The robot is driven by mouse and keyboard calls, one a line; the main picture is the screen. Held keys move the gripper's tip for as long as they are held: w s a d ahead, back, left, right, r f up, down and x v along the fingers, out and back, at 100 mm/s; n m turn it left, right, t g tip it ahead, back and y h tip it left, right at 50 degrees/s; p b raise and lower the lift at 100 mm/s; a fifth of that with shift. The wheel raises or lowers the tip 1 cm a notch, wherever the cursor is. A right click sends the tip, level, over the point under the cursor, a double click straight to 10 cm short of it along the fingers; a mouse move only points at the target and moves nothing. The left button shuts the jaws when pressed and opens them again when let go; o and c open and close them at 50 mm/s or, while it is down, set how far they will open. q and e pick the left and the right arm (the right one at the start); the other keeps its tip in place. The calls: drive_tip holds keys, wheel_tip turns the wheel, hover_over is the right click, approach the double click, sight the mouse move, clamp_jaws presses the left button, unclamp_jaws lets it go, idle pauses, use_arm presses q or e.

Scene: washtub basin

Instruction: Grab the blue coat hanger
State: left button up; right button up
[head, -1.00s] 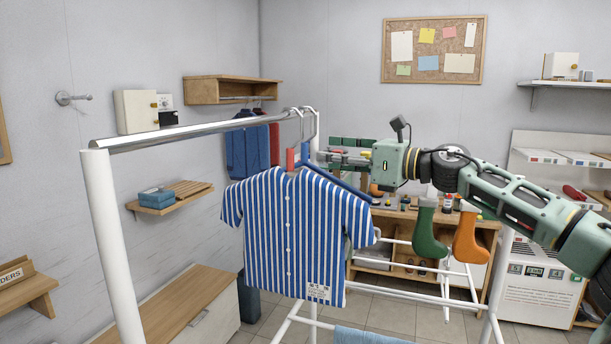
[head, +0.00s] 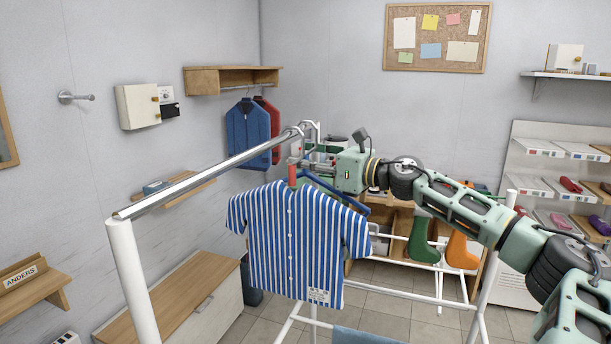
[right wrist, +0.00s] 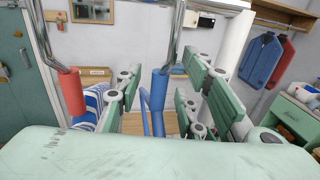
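The blue coat hanger (head: 345,194) hangs from the rail, partly behind a blue-and-white striped shirt (head: 296,240). In the right wrist view its blue neck (right wrist: 158,90) stands between the two green finger sets of my right gripper (right wrist: 165,98). The fingers are apart, with visible gaps on both sides of the neck. A red hanger (head: 292,173) is in front of it; its red neck (right wrist: 71,92) is outside the fingers, to the left. In the head view my right gripper (head: 314,161) reaches in from the right, partly hidden. My left gripper is not in view.
The metal rail (head: 215,169) runs above the shirt on a white post (head: 133,280). A blue and a red jacket (head: 248,135) hang under a wall shelf (head: 232,80). Green and orange boots (head: 424,243) are on the rack behind my right arm.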

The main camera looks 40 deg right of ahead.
clamp_jaws()
idle(0.4)
